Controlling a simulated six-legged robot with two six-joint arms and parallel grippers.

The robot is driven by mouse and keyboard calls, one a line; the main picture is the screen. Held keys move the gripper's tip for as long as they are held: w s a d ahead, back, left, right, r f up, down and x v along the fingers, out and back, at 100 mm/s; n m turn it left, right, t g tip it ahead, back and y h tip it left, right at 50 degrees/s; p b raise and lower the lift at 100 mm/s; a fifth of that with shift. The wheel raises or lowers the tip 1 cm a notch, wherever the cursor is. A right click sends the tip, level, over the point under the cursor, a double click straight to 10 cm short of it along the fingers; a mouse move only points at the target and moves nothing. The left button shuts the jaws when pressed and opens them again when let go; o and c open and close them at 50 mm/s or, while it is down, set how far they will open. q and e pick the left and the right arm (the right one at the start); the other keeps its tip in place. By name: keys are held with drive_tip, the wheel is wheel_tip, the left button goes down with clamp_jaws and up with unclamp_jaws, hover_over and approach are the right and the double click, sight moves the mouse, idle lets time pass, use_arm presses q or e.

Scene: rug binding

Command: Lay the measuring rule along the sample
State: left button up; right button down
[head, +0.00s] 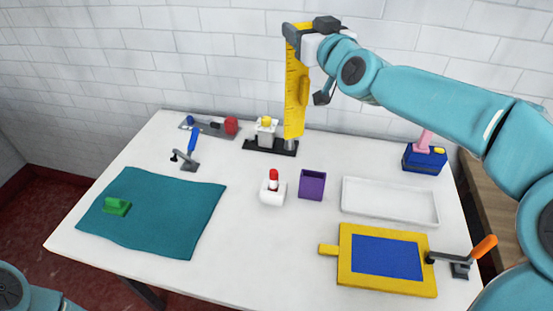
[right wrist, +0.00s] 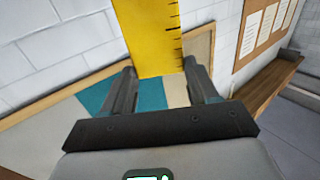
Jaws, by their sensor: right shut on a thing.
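The yellow measuring rule (head: 296,95) hangs upright from my right gripper (head: 299,38), with its lower end over the back of the table; I cannot tell its exact height. It has dark graduation marks and a raised yellow grip on its side. In the right wrist view the rule (right wrist: 152,35) sits between the two fingers of my right gripper (right wrist: 163,85). A blue textile piece (head: 386,257), possibly the sample, lies in a yellow frame (head: 345,272) at the front right. A teal cloth (head: 165,205) lies flat at the left. My left gripper is out of view.
A green block (head: 117,206) sits on the teal cloth. A red-capped white holder (head: 272,190), purple box (head: 312,184) and white tray (head: 388,216) occupy the middle and right. An orange-handled clamp (head: 471,258) stands at the frame's right. Bare table lies between cloth and frame.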

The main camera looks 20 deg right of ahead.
drive_tip(key=b, duration=0.2)
hover_over(296, 110)
drive_tip(key=s, duration=0.2)
wheel_tip(296, 110, down, 5)
drive_tip(key=f, duration=0.9)
drive_tip(key=shift+s+f, duration=0.2)
drive_tip(key=shift+f, duration=0.15)
wheel_tip(296, 110, down, 4)
drive_tip(key=shift+f, duration=0.15)
drive_tip(key=shift+w+f, duration=0.15)
drive_tip(key=shift+f, duration=0.25)
drive_tip(key=shift+f, duration=0.15)
drive_tip(key=shift+c, duration=1.5)
unclamp_jaws()
